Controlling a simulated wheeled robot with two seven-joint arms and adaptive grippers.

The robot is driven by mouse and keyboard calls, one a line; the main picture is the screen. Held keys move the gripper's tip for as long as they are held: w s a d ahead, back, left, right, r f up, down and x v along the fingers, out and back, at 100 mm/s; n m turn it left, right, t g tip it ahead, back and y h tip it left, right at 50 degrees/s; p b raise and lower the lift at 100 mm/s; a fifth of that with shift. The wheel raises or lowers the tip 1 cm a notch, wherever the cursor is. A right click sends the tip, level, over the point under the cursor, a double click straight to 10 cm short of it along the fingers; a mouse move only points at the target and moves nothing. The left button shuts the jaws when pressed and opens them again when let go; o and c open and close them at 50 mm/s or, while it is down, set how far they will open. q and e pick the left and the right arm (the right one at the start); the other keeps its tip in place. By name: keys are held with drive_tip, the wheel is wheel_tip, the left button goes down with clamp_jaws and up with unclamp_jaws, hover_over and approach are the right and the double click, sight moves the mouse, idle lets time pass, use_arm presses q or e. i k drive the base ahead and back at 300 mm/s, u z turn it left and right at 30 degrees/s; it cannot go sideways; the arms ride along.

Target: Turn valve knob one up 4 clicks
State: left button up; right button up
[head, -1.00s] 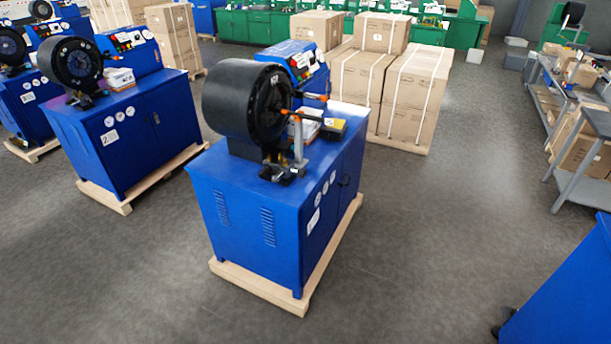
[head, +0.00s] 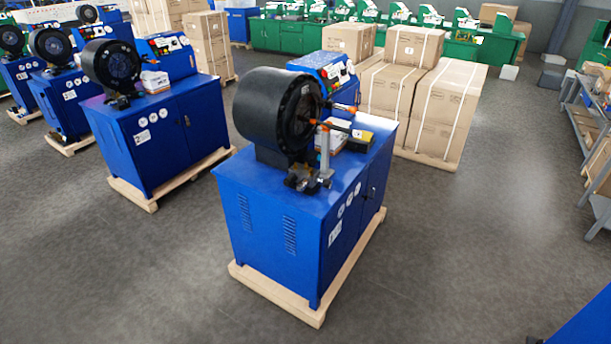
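The nearest crimper (head: 300,215) is a blue cabinet on a wooden pallet, with a large black round crimping head (head: 278,108) on top. Several round white dials (head: 348,202) sit on its right-hand face, too small to read. A control panel (head: 338,78) with small coloured buttons stands behind the head. I cannot tell which part is valve knob one. Neither of my grippers shows in the head view.
More blue crimpers (head: 155,130) on pallets stand in a row to the left. Strapped cardboard boxes (head: 425,95) are stacked behind the nearest crimper. A grey shelf (head: 600,150) is at the right.

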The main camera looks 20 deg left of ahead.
sight(327, 183)
drive_tip(key=u, duration=0.4)
drive_tip(key=k, duration=0.25)
drive_tip(key=z, duration=0.8)
drive_tip(key=i, duration=0.8)
drive_tip(key=u, duration=0.9)
drive_tip(key=i, duration=0.8)
drive_tip(key=u, duration=0.9)
